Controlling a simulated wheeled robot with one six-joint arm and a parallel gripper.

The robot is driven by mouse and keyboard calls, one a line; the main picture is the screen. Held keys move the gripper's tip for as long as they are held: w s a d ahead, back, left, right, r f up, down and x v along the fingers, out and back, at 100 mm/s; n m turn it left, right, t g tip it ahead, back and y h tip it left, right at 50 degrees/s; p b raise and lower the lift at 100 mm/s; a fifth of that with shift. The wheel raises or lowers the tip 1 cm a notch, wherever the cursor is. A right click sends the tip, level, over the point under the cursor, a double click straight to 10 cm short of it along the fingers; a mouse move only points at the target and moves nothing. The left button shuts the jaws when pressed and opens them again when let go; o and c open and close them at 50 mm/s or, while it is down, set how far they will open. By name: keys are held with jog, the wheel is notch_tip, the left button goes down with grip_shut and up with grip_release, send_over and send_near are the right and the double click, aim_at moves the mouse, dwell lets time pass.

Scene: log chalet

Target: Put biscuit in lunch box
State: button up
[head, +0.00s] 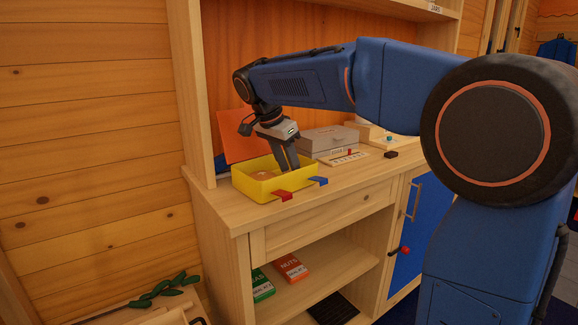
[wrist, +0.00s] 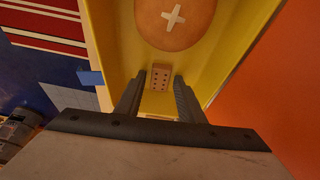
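The yellow lunch box (head: 247,187) stands open on the wooden counter, with red and blue tabs at its front. In the wrist view its yellow inside (wrist: 112,22) fills the middle. A small tan rectangular biscuit with dark holes (wrist: 161,77) shows inside the box, between and just beyond my fingertips. A gap shows on each side of it. My gripper (head: 290,161) points down into the box. In the wrist view its fingers (wrist: 161,82) are apart. The biscuit is hidden in the head view.
A round bun with a white cross (wrist: 174,20) is in the box; it also shows in the head view (head: 262,175). A grey case (head: 328,139) and a white card (head: 343,157) lie behind to the right. An orange panel (head: 237,133) stands behind the box.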

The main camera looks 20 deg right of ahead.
jog(key=shift+r, duration=0.1)
jog(key=v, duration=1.2)
jog(key=shift+s, duration=0.15)
